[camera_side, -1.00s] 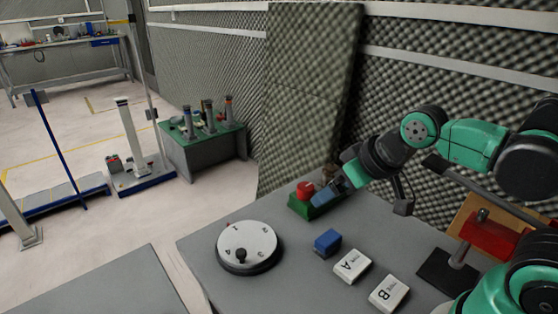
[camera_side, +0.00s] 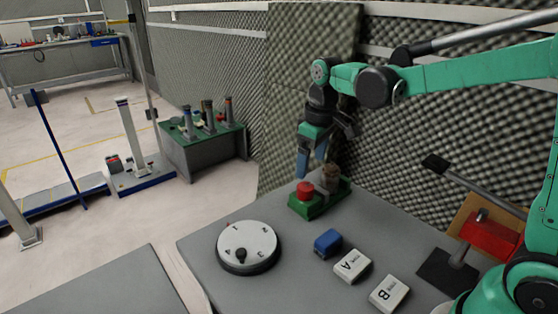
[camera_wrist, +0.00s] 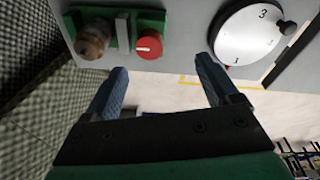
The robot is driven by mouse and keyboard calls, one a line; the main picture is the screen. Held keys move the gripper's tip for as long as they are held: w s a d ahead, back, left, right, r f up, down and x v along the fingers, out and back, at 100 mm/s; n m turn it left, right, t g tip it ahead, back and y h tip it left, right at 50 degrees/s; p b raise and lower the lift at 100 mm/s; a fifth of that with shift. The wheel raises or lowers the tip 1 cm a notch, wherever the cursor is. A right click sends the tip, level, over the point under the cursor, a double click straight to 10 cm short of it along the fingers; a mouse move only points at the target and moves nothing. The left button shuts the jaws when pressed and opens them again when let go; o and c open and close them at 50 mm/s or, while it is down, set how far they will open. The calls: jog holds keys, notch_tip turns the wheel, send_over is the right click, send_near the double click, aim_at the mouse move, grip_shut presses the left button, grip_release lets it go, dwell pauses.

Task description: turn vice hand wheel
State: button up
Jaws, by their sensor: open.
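A red vice-like block (camera_side: 492,238) with a grey post sits at the right of the table, partly hidden by my arm. A dark bar with a black end (camera_side: 436,163) reaches out beside it. I cannot clearly make out a hand wheel on it. My gripper (camera_side: 304,172) is open and empty, pointing down above the back of the table, near the green box (camera_side: 318,206) with its red button (camera_side: 305,190) and brownish knob (camera_side: 330,178). In the wrist view the two blue fingers (camera_wrist: 162,78) are apart with nothing between them.
A white numbered dial (camera_side: 245,240) with a black knob stands at the table's left. A blue block (camera_side: 328,242) and white blocks marked A (camera_side: 352,266) and B (camera_side: 389,294) lie in front. Foam walls (camera_side: 420,130) stand close behind the table.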

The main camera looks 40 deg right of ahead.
aim_at(306, 186)
jog(key=shift+w+d+f+n+g, duration=0.15)
jog(key=shift+w+d+f+g, duration=0.2)
jog(key=shift+w+f, duration=0.2)
jog(key=shift+w+d+f+n+g, duration=0.15)
jog(key=shift+w+d+f+g, duration=0.15)
jog(key=shift+w+f, duration=0.2)
jog(key=shift+w+d+f, duration=0.15)
jog(key=shift+w+f, duration=0.05)
jog(key=shift+f, duration=3.05)
jog(key=shift+c, duration=0.3)
grip_shut()
